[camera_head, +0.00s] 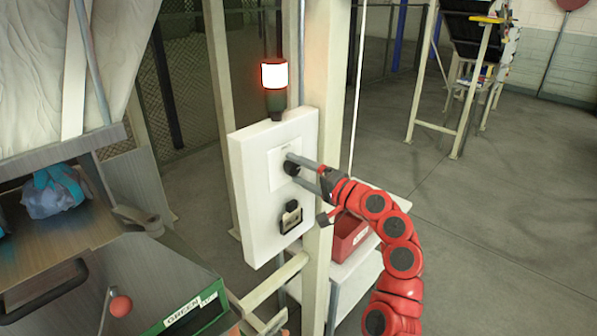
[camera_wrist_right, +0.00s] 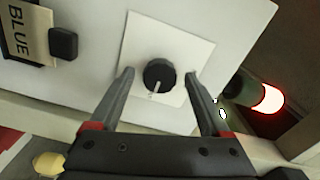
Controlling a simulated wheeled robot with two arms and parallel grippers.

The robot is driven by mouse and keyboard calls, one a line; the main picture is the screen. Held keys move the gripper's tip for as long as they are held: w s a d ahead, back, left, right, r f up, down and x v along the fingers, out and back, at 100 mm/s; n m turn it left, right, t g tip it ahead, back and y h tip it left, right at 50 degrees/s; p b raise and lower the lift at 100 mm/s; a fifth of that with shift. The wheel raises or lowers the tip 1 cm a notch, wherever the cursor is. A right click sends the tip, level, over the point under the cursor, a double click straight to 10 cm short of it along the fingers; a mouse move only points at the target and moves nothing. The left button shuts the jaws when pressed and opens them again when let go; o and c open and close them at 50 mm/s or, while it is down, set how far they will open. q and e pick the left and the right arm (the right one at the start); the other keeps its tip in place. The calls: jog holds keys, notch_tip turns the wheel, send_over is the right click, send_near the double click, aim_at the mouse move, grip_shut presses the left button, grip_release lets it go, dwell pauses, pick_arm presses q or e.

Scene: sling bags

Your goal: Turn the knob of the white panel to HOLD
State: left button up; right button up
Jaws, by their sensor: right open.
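The white panel (camera_head: 262,205) is fixed to a beige post in the head view. Its round black knob (camera_wrist_right: 159,76) with a pale pointer sits on a lighter square plate (camera_wrist_right: 190,50) in the right wrist view. In the head view the knob (camera_head: 291,166) is partly hidden by my right gripper (camera_head: 293,168). The right gripper also shows in the wrist view (camera_wrist_right: 162,90), open, with one finger on each side of the knob and a gap to each. I cannot read any marking by the knob. My left gripper is not in view.
A lit red-and-white lamp (camera_head: 275,74) stands above the panel. A red bin (camera_head: 348,236) sits on a shelf behind the post. Open floor lies right.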

jog(key=b+v, duration=0.6)
jog(key=v, duration=1.1)
